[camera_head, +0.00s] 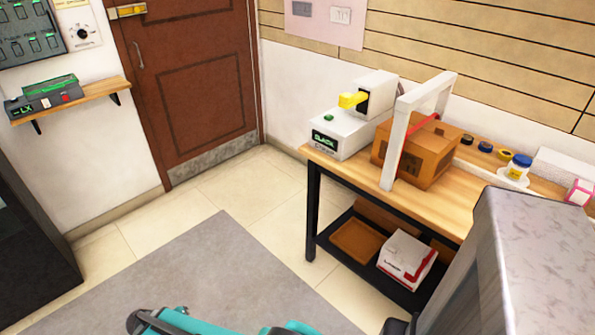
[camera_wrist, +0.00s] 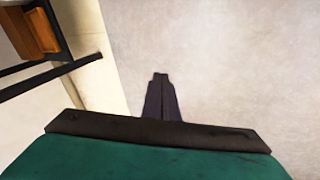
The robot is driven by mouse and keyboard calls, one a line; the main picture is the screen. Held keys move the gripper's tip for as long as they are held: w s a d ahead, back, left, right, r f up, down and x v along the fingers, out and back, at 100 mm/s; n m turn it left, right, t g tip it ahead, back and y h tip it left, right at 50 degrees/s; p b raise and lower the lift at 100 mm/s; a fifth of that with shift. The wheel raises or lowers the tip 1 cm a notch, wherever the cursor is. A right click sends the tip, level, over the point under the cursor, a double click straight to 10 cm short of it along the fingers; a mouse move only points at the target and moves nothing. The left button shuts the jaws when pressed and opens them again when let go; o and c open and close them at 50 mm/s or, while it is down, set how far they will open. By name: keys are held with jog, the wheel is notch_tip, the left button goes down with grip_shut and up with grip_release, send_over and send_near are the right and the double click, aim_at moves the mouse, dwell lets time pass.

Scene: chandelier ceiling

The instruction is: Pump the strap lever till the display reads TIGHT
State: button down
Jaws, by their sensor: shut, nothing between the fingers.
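The strapping machine (camera_head: 338,132) is a white box on the near-left end of the wooden table. Its small display (camera_head: 323,140) shows green letters that seem to read SLACK. A yellow lever (camera_head: 352,100) sticks out to the left from its raised part. A red strap (camera_head: 418,129) runs over a brown box (camera_head: 425,155), which stands within a white frame (camera_head: 391,135). In the wrist view, my gripper (camera_wrist: 160,77) is shut and empty above the floor, away from the lever.
The table's lower shelf holds a white-and-red case (camera_head: 405,258) and a brown tray (camera_head: 356,243). Tape rolls and a jar (camera_head: 517,168) stand farther right on top. A grey mat (camera_head: 215,275) lies on open floor. A large grey block (camera_head: 535,250) fills the lower right.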

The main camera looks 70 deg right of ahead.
jog(key=w+d+r+m+t+h+p, duration=0.1)
jog(key=w+d+r+m+h+p, duration=0.2)
jog(key=d+r, duration=1.1)
jog(key=w+d+r+m+t+h, duration=0.15)
jog(key=w+d+r+m, duration=0.3)
jog(key=d+r, duration=0.95)
jog(key=s+d+r+m+g+h+p, duration=0.2)
jog(key=s+d+r, duration=0.5)
jog(key=d+r, duration=0.45)
jog(key=s+d+r+m+g+h+p, duration=0.1)
jog(key=s+d+r+m+g+h, duration=0.1)
jog(key=s+d+r, duration=0.75)
jog(key=s+d+r+m+g+p, duration=0.1)
jog(key=s+d+r, duration=0.3)
jog(key=s+r, duration=0.4)
jog(key=s+d+r+m+g+p, duration=0.1)
jog(key=s+d+r+m+g, duration=0.1)
jog(key=s+d+r, duration=0.3)
jog(key=s+r+m, duration=0.1)
jog(key=s+r, duration=0.2)
jog(key=r, duration=0.2)
jog(key=shift+p, duration=0.3)
jog(key=shift+s+d, duration=0.1)
jog(key=shift+s, duration=0.05)
